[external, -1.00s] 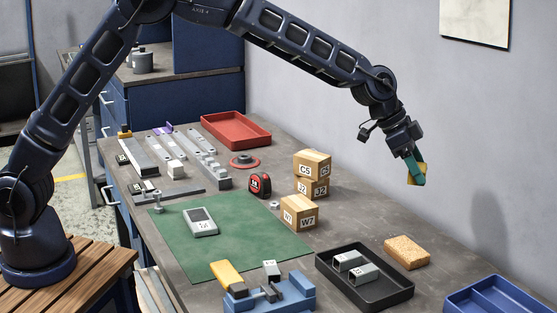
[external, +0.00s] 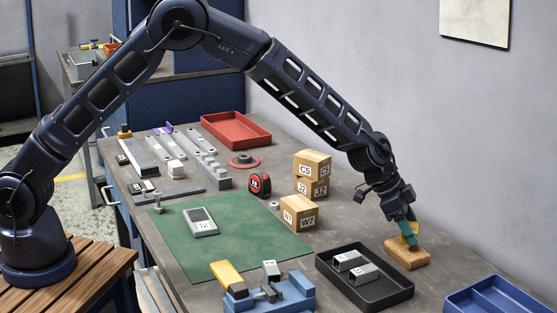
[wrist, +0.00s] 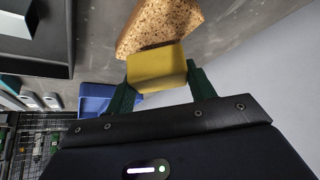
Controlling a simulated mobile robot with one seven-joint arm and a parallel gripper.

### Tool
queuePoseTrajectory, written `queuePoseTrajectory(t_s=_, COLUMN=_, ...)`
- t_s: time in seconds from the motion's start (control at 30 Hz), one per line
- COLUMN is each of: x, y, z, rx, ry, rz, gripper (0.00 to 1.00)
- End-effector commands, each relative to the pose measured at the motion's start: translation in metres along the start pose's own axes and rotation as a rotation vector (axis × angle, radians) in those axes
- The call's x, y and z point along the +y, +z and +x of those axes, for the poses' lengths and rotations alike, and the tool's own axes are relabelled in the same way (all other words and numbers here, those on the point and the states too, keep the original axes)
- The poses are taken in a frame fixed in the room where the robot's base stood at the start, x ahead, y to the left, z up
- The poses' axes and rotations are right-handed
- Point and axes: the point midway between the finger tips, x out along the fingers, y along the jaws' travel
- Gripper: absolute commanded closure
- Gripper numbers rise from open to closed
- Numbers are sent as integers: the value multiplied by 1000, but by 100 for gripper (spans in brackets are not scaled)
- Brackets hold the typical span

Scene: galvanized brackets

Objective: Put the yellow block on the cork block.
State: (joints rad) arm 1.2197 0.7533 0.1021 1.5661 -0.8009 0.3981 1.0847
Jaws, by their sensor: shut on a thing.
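My gripper (external: 410,232) is at the right side of the table, its green fingers pointing down. It is shut on the yellow block (external: 409,238), which also shows between the fingers in the wrist view (wrist: 158,70). The cork block (external: 407,257) lies flat on the table, right under the held yellow block. I cannot tell for sure whether the two blocks touch.
A black tray (external: 375,297) with grey metal pieces stands just left of the cork block. A blue tray (external: 490,300) is at the lower right. Wooden cubes (external: 299,212) stand further back to the left. Bare table lies behind the cork block.

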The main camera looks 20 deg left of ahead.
Motion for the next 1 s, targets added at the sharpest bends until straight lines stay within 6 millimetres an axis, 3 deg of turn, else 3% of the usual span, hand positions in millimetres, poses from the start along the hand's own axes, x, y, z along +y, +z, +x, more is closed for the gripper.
queuePoseTrajectory(t_s=0.13, x=0, y=10, z=15, rx=-1, ry=0, rz=-2, gripper=72)
queuePoseTrajectory(t_s=0.53, x=0, y=13, z=19, rx=-1, ry=0, rz=-1, gripper=72)
queuePoseTrajectory(t_s=0.57, x=0, y=12, z=19, rx=-1, ry=0, rz=0, gripper=40)
queuePoseTrajectory(t_s=0.63, x=0, y=12, z=19, rx=-1, ry=0, rz=0, gripper=26)
queuePoseTrajectory(t_s=1.0, x=0, y=11, z=17, rx=0, ry=0, rz=0, gripper=24)
